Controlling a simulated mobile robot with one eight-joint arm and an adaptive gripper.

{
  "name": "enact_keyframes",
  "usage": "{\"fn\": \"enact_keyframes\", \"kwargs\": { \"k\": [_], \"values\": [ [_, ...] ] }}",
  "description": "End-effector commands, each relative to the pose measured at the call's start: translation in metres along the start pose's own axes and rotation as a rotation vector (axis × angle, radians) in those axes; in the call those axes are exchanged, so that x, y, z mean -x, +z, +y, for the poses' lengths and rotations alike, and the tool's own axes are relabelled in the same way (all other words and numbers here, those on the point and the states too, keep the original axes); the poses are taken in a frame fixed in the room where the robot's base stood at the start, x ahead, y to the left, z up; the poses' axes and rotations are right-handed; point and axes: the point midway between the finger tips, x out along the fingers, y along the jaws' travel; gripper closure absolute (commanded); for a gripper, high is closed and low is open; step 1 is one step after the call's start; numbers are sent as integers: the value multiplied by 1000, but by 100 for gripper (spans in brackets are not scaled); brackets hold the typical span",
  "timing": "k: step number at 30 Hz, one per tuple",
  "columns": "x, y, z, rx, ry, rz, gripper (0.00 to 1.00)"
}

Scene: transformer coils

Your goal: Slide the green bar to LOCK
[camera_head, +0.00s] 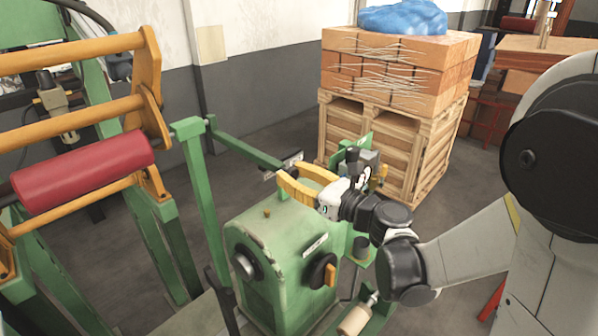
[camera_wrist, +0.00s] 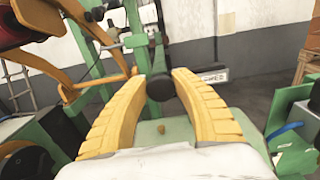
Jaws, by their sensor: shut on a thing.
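The green bar (camera_head: 245,149) runs from the top of a green post (camera_head: 200,170) on the left toward my gripper (camera_head: 290,170) in the head view. My gripper's two yellow curved fingers close around the bar's near end. In the wrist view, my gripper (camera_wrist: 172,82) has a dark rounded end piece (camera_wrist: 160,89) between its fingertips. A small light label plate (camera_wrist: 213,76) sits just beyond the right finger; its lettering is too small to read surely. The exact contact is partly hidden by the fingers.
A green machine housing (camera_head: 275,250) with a dark knob and orange lever stands below my gripper. An orange frame with a red roll (camera_head: 85,172) is at the left. A wooden crate with bricks (camera_head: 395,75) stands behind. Bare floor lies between the frame and crate.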

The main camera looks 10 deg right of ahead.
Motion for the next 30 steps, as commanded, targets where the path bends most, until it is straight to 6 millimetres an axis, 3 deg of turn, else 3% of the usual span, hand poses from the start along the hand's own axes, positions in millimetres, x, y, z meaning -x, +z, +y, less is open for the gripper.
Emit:
{"fn": "enact_keyframes", "kwargs": {
  "k": [4,5,7,19,23,30],
  "values": [
    [0,0,2,1,6,1,100],
    [0,0,3,1,7,1,66],
    [0,-1,2,1,6,1,46],
    [7,0,0,1,1,1,46],
    [29,0,0,1,-1,1,46],
    [83,0,0,1,-2,1,46]
  ]
}}
